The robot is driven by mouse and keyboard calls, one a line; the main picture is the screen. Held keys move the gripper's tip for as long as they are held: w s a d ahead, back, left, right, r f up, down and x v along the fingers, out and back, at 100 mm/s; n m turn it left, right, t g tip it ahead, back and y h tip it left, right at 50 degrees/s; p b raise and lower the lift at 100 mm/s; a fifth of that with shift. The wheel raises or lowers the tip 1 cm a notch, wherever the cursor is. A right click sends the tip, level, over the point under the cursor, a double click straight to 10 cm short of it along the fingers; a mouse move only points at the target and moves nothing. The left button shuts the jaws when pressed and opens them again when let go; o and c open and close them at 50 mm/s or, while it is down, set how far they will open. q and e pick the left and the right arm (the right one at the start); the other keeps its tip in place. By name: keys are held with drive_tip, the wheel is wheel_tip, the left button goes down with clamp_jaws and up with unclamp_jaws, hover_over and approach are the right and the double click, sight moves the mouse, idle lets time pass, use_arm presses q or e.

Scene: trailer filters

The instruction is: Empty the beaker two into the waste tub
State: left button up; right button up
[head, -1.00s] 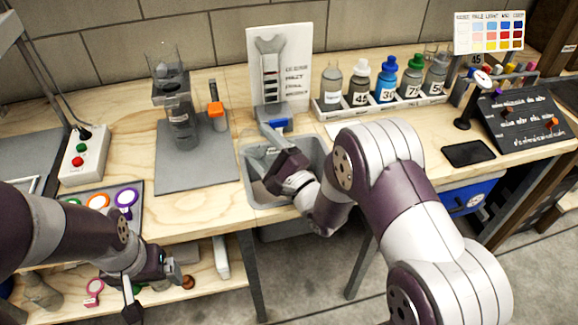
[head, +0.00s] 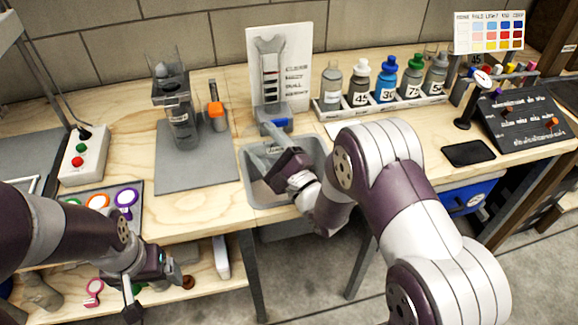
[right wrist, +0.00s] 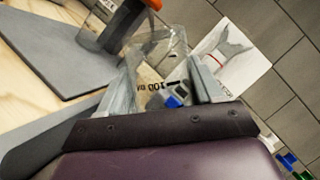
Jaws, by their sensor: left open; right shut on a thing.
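My right gripper (head: 278,165) is over the grey tub (head: 249,186) set at the front of the bench, shut on a clear beaker (head: 258,160). In the right wrist view the beaker (right wrist: 148,76) is see-through and tilted, with "100 ml" print upside down. Its number is not readable, and I cannot tell whether liquid is in it. The inside of the tub is partly hidden by my gripper. My left gripper (head: 172,275) is open and empty, low in front of the bench edge by the lower shelf.
A filter stand (head: 176,115) with a clear vessel on top stands on a grey mat (head: 195,175) left of the tub. A white card (head: 292,60) stands behind the tub. A rack (head: 385,108) of several bottles is at the back right. A button box (head: 82,155) is at left.

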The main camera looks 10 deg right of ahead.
drive_tip(key=shift+d+r+m, duration=0.15)
drive_tip(key=shift+d+m, duration=0.1)
drive_tip(key=shift+m, duration=0.25)
drive_tip(key=shift+a, duration=0.1)
idle(0.9)
